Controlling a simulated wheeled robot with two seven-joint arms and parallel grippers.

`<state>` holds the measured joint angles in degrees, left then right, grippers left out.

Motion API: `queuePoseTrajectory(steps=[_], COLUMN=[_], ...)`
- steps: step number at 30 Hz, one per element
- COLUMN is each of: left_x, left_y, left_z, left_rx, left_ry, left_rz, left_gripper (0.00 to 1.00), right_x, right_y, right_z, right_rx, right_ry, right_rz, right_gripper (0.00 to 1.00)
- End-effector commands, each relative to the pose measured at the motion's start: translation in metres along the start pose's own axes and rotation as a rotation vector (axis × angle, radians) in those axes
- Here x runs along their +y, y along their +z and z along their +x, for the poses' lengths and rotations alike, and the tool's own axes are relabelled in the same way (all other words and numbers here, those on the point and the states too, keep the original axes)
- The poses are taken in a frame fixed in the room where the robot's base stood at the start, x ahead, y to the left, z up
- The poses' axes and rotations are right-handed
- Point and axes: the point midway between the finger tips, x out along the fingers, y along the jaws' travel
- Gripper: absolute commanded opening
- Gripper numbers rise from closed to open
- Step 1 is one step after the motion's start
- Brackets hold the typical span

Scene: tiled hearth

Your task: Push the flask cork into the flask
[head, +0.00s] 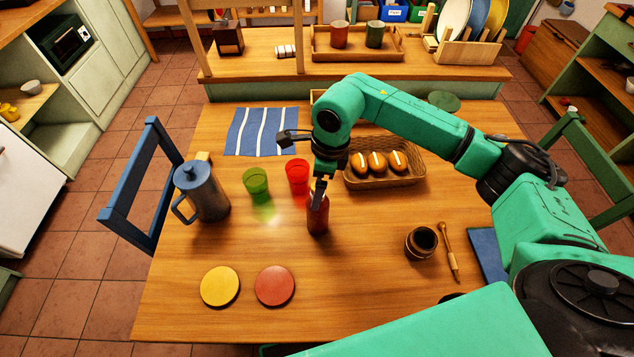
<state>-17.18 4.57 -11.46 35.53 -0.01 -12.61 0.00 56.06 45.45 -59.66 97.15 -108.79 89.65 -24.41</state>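A dark red flask (318,221) stands upright near the middle of the wooden table. My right gripper (318,198) points straight down over the flask's top, its fingers at the neck. The fingers hide the flask's mouth, and I cannot make out the flask cork. I cannot tell whether the fingers are closed or hold anything. My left gripper is not in view.
A red cup (298,176) and a green cup (256,182) stand close left of the flask. A bread basket (408,178) is behind right, a blue-grey jug (203,192) at left. Yellow (220,287) and red (274,286) discs lie in front; a brown pot (421,242) stands right.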

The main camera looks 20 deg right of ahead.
Motion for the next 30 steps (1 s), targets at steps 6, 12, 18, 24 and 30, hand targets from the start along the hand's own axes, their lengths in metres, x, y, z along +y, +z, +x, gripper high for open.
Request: queuePoseTrajectory(steps=[6, 12, 18, 24, 30], left_x=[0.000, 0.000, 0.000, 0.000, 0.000], left_y=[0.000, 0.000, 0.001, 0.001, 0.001], left_z=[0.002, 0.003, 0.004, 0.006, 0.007], left_rx=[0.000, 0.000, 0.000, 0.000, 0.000], left_ry=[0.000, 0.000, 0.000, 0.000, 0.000], left_rz=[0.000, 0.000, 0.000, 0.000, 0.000], left_gripper=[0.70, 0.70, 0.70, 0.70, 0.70], right_x=[0.000, 0.000, 0.000, 0.000, 0.000], right_y=[-0.007, -0.013, -0.019, -0.025, -0.031], right_z=[0.000, -0.001, -0.002, -0.003, -0.004], right_rx=[0.001, 0.001, 0.000, 0.000, 0.000], right_ry=[0.000, 0.000, 0.001, 0.000, 0.000], right_rz=[0.001, 0.001, -0.001, 0.000, 0.001], right_gripper=[1.00, 1.00, 1.00, 1.00, 1.00])
